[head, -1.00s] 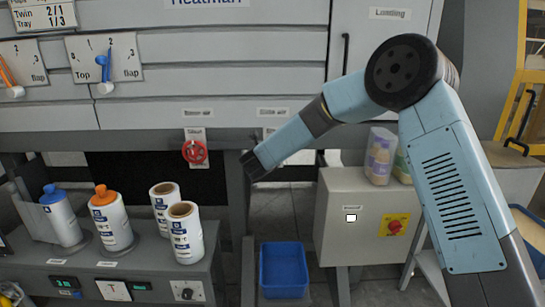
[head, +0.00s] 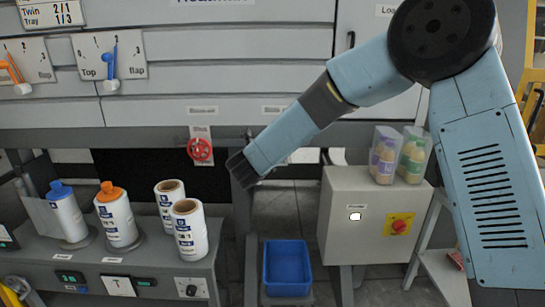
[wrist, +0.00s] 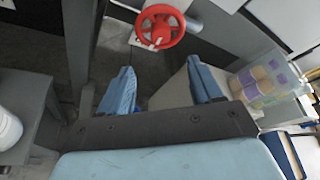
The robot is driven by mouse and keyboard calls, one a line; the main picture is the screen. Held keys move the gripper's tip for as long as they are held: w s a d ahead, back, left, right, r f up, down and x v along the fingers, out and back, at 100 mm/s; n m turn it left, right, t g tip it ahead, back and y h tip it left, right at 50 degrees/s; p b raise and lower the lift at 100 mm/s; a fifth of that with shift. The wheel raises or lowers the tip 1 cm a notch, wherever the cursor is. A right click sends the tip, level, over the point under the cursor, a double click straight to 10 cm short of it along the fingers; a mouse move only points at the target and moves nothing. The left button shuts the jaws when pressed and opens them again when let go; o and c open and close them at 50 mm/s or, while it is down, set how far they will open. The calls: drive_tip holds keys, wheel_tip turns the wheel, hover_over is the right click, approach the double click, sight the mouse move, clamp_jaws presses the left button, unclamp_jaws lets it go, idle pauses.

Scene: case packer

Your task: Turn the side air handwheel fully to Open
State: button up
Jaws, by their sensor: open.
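A red handwheel (wrist: 160,26) shows at the top middle of the wrist view, ahead of and apart from my fingertips. It is right of a grey post, so I take it for the side air wheel; the head view hides it behind my arm. Its label (head: 276,109) shows above the arm, too small to read surely. My gripper (wrist: 163,78) is open and empty, its two blue fingers apart. In the head view my gripper (head: 241,170) points down and left beside the post. Another red handwheel (head: 200,149) is left of it on a white plate.
A grey post (head: 241,215) stands below my gripper. A grey switch box (head: 340,225) with clear bottle holders (head: 388,155) on top is to the right. A blue bin (head: 287,268) is below. A bench with several bottles (head: 117,215) is left.

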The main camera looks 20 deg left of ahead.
drive_tip(key=shift+v, duration=0.95)
